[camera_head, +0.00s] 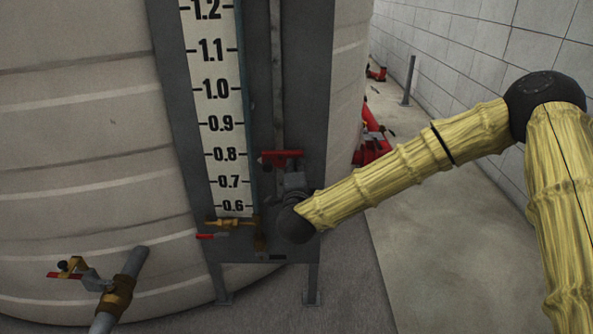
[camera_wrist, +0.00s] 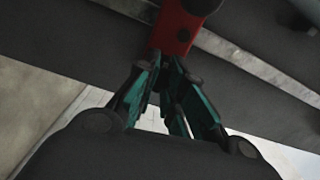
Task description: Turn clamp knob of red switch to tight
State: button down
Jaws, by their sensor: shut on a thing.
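The red switch (camera_head: 282,154) is mounted on the dark upright panel beside the level scale. In the wrist view its red body (camera_wrist: 178,28) is at the top middle, with dark round parts on it. My gripper (camera_wrist: 166,66) shows there with teal and black fingers drawn close together at the lower end of the red body. It is shut on the clamp knob, which is mostly hidden between the fingertips. In the head view my gripper (camera_head: 291,182) is just below the red switch, partly hidden by my wrist.
The level scale (camera_head: 218,100) stands left of the switch. A brass valve with a red handle (camera_head: 212,236) is below left. Another pipe valve (camera_head: 100,283) is at lower left. The large pale tank (camera_head: 80,130) curves behind. Open floor (camera_head: 440,260) lies to the right.

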jog(key=shift+f+m, duration=0.1)
jog(key=shift+m, duration=0.6)
jog(key=c, duration=1.5)
grip_release()
jog(key=s, duration=1.2)
